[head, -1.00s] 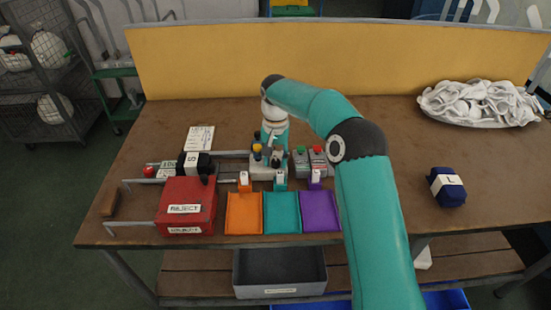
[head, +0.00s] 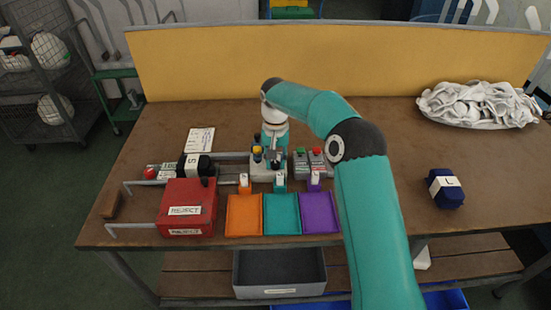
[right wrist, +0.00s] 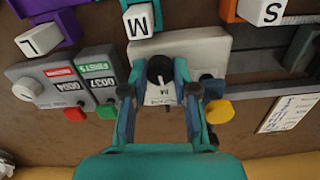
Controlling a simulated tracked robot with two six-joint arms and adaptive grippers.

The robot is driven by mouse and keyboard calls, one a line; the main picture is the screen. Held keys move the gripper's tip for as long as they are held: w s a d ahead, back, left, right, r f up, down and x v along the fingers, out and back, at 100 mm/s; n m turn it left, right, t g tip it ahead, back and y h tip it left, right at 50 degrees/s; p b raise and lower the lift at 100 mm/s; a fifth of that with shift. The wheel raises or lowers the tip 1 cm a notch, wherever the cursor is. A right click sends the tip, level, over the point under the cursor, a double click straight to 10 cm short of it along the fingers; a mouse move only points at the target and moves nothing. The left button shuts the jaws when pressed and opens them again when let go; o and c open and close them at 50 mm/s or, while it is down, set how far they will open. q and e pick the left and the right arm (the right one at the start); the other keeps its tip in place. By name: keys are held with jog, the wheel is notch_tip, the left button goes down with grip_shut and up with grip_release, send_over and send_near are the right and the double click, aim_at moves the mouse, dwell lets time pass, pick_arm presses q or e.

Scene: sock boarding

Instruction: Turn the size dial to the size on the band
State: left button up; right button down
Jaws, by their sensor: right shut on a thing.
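The size dial (right wrist: 160,70) is a dark round knob on a pale grey box (right wrist: 205,48) in the right wrist view. A letter M is printed beside it; I cannot read which size the knob points to. My right gripper (right wrist: 161,74) is shut on the knob, a blue-padded finger on either side. In the head view the gripper (head: 275,155) is over the dial box (head: 262,173), hiding the knob. A navy bundle (head: 447,198) at the right has a white band (head: 446,182) marked L. A black bundle (head: 205,165) at the left has a band (head: 191,166) marked S. My left gripper is not in view.
Orange (head: 244,231), teal (head: 282,231) and purple (head: 319,231) trays line the front edge, their tags marked S, M and L. Two grey counters (head: 300,170) stand right of the dial. A red reject box (head: 188,195) is left. White socks (head: 478,104) lie back right.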

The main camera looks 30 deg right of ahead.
aim_at(275, 162)
jog(key=n+p, duration=0.1)
jog(key=n, duration=0.2)
jog(key=shift+r+p, duration=0.15)
jog(key=shift+p, duration=0.2)
jog(key=n+p, duration=0.1)
jog(key=n, duration=0.3)
jog(key=shift+n, duration=0.4)
jog(key=c, duration=1.2)
grip_release()
notch_tip(275, 162, up, 12)
jog(key=shift+f, duration=0.15)
